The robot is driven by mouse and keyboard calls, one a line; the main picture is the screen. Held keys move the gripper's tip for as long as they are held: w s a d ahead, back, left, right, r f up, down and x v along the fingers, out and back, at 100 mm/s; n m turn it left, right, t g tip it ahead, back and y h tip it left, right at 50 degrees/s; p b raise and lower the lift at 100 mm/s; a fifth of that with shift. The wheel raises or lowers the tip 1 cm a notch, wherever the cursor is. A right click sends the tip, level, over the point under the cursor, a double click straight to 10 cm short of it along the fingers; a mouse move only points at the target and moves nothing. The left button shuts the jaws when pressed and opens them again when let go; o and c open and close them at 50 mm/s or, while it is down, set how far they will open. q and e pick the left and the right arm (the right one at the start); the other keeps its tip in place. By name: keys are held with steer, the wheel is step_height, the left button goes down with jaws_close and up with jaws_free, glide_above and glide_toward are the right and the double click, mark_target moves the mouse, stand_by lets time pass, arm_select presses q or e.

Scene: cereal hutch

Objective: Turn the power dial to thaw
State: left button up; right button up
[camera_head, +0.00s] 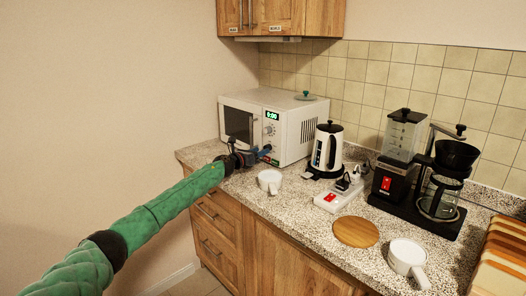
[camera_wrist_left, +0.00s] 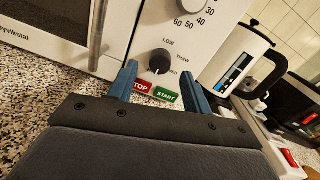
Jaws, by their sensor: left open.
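The white microwave (camera_head: 296,125) stands at the back left of the counter, its clock display lit green. In the left wrist view the black power dial (camera_wrist_left: 160,62) sits on the microwave's panel, with LOW above it, THAW to its upper right and a partly hidden label at its right. I cannot tell exactly where its pointer stands. My left gripper (camera_wrist_left: 160,71) is open, its blue fingers on either side of the dial in this view; contact cannot be told. In the head view the left gripper (camera_head: 262,153) is at the panel's lower part and covers the dial. My right gripper is out of view.
A numbered timer dial (camera_wrist_left: 192,4) is above the power dial; red STOP (camera_wrist_left: 142,87) and green START (camera_wrist_left: 165,97) buttons are just below. A white kettle (camera_head: 327,148) stands right of the microwave. A white cup (camera_head: 270,180) is in front, near the arm.

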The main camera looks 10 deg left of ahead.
arm_select(q)
steer(key=shift+x, duration=1.35)
steer(key=c, duration=1)
